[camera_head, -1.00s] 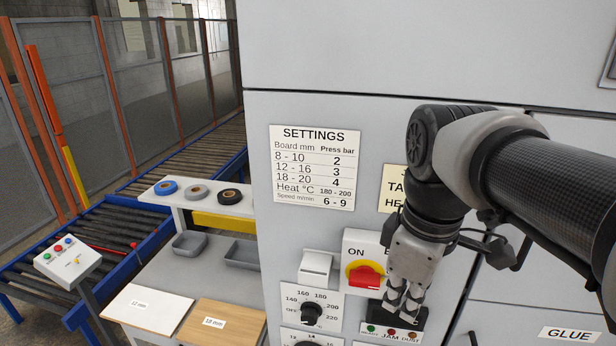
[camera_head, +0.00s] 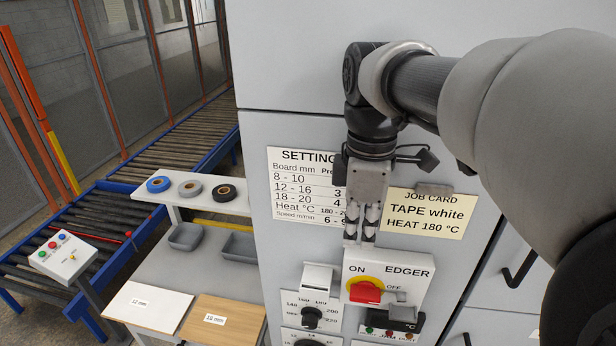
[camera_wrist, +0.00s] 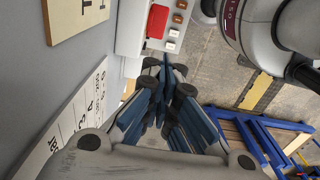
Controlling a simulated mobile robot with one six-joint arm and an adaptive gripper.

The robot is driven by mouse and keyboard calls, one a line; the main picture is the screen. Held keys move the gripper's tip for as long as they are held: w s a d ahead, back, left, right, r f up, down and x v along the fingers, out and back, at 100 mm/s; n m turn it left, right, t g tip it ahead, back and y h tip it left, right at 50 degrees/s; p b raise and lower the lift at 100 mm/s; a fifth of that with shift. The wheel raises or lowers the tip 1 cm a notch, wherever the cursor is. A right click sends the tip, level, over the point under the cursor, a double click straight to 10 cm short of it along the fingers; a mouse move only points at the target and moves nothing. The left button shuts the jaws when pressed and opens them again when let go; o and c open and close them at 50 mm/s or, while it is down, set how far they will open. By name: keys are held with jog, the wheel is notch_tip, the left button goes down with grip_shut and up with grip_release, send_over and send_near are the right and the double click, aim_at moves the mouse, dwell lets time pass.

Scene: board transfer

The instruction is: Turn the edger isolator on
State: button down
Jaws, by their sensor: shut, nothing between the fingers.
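The edger isolator is a white box (camera_head: 416,268) marked ON at upper left and OFF at right. It has a yellow disc (camera_head: 377,283) and a red handle (camera_head: 364,293), which lies roughly sideways in the head view. The red handle also shows at the top of the wrist view (camera_wrist: 157,20). My gripper (camera_head: 359,236) is shut and empty, pointing down just above the box, over the ON side. It appears apart from the handle. In the wrist view its fingertips (camera_wrist: 166,68) are below the handle.
A settings sheet (camera_head: 295,190) and a yellow job card (camera_head: 428,212) are on the panel behind my gripper. A heat dial (camera_head: 311,317) sits left of the isolator; a dark block (camera_head: 406,318) projects below right. A bench with boards (camera_head: 150,306) stands left.

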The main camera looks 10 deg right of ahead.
aim_at(352, 285)
notch_tip(352, 285, down, 14)
jog(key=shift+r+b, duration=0.25)
jog(key=shift+b, duration=0.55)
jog(key=shift+w+a+f+g+h+p, duration=0.1)
jog(key=shift+a+f+g+h+p, duration=0.1)
jog(key=shift+h+p, duration=0.35)
jog(key=shift+w+a+f+g+h+p, duration=0.1)
jog(key=shift+a+g+h+p, duration=0.1)
jog(key=shift+h+p, duration=0.35)
jog(key=shift+a+f+g+h+p, duration=0.2)
jog(key=shift+h+p, duration=0.1)
jog(key=shift+h, duration=0.25)
jog(key=shift+a+f+g+h+p, duration=0.1)
jog(key=shift+f+h+p, duration=0.15)
jog(key=shift+h, duration=0.3)
jog(key=shift+w+a+f, duration=0.1)
jog(key=shift+f, duration=0.15)
dwell(0.4)
jog(key=shift+p, duration=0.3)
jog(key=shift+r+p, duration=0.3)
jog(key=shift+r, duration=0.05)
jog(key=p+v, duration=0.3)
jog(key=v, duration=1)
jog(key=shift+r, duration=0.15)
